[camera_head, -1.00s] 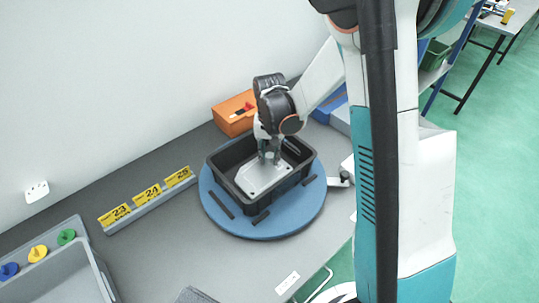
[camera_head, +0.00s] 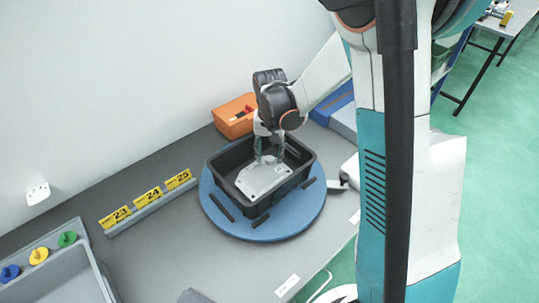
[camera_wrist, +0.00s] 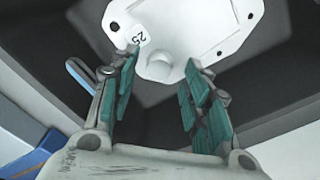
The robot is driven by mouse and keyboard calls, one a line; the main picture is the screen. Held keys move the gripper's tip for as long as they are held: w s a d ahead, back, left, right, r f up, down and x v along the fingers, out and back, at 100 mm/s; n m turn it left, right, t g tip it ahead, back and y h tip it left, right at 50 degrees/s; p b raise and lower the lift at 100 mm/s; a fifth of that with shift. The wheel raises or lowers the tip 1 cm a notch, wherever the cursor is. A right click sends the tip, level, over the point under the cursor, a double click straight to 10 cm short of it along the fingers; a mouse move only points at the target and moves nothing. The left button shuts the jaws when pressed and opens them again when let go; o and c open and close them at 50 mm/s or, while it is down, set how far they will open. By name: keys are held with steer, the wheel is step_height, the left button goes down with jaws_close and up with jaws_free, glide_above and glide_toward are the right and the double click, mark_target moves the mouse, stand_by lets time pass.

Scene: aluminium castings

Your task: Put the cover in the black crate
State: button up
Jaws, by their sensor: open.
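The cover, a flat light-grey metal plate with a "25" label in the wrist view (camera_wrist: 185,28), lies inside the black crate (camera_head: 250,208). It also shows in the head view (camera_head: 262,180). The crate stands on a round blue turntable (camera_head: 220,221); its dark floor and wall show in the wrist view (camera_wrist: 285,95). My gripper (camera_head: 268,158) is over the crate, its fingers reaching down into it. In the wrist view my gripper (camera_wrist: 163,60) has its green-padded fingers spread apart, near the cover's narrow end. The exact gap between fingertips and cover is hard to tell.
An orange box (camera_head: 235,116) stands behind the crate against the wall. Yellow number plates (camera_head: 148,196) sit on a rail at left. A grey tray (camera_head: 70,275) and coloured knobs (camera_head: 38,255) are at lower left. A blue box (camera_head: 332,104) is at right rear.

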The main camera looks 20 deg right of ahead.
steer(key=s+r+n+t+p, duration=0.15)
steer(key=s+r, duration=0.25)
steer(key=r, duration=0.6)
steer(key=s+r+t+p, duration=0.1)
steer(key=s+r+t, duration=0.1)
steer(key=s+r, duration=0.5)
steer(key=s+r+n+t, duration=0.3)
steer(key=s+r, duration=0.2)
steer(key=s, duration=0.4)
steer(key=shift+s+t, duration=0.25)
steer(key=shift+t, duration=0.1)
steer(key=shift+r, duration=0.1)
